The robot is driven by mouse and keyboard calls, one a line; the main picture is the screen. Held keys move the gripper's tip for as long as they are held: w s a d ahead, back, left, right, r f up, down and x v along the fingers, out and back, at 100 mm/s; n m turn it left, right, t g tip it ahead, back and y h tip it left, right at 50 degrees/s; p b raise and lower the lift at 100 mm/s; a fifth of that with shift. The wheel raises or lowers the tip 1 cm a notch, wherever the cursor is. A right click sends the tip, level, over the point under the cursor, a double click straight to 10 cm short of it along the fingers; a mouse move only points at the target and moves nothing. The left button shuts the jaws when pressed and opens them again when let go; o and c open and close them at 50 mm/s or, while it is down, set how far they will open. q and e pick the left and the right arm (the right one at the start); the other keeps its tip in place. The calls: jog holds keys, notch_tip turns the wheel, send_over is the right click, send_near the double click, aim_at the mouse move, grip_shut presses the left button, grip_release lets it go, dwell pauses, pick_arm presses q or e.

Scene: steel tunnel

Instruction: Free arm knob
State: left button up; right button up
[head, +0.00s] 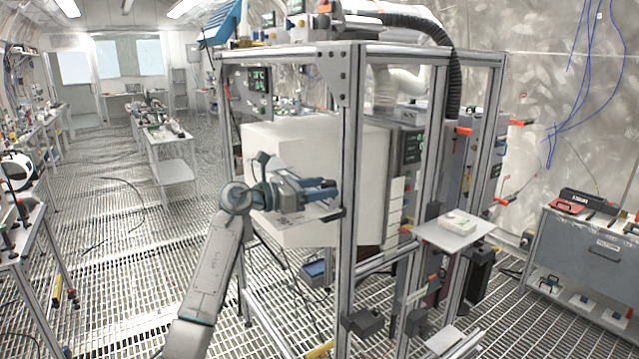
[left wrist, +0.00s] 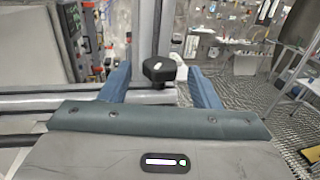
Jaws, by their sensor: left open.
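A black knob (left wrist: 158,69) with a small white mark on top shows in the left wrist view. It lies between the two blue fingers in the picture, next to a grey metal post. I see no finger touching it, and the exact gap in depth is unclear. My left gripper (head: 328,187) is open and empty, with its fingers pointing right at the front post of the metal frame (head: 352,130). In the head view I cannot make out the knob clearly; the gripper and post crowd that spot. My right gripper is not in view.
A large white box (head: 310,135) stands inside the frame, close behind my left arm. A small shelf (head: 455,232) carries a white item on the right. A grey cabinet (head: 590,255) stands at the far right. The grated floor on the left is largely open.

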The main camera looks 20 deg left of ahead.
pick_arm(q)
jog(key=shift+c, duration=0.3)
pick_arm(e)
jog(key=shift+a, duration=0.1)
pick_arm(q)
jog(key=c, duration=0.7)
jog(key=shift+c, duration=1.1)
jog(key=shift+s+d+r+n+t+y+p, duration=0.15)
jog(key=shift+d+n+t+y+p, duration=0.1)
jog(key=shift+n+t+y+p, duration=0.6)
jog(key=n+t+y+p, duration=0.2)
jog(key=y+p, duration=0.1)
jog(key=n+t+y+p, duration=0.1)
jog(key=y, duration=0.1)
jog(key=shift+s+d+n+p, duration=0.2)
jog(key=shift+d+n+p, duration=0.05)
jog(key=shift+d+p, duration=0.15)
jog(key=n+t+y+p, duration=0.1)
jog(key=n+y+p, duration=0.1)
jog(key=shift+y, duration=0.65)
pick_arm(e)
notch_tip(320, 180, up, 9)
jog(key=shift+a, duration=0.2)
pick_arm(q)
jog(key=shift+f, duration=0.2)
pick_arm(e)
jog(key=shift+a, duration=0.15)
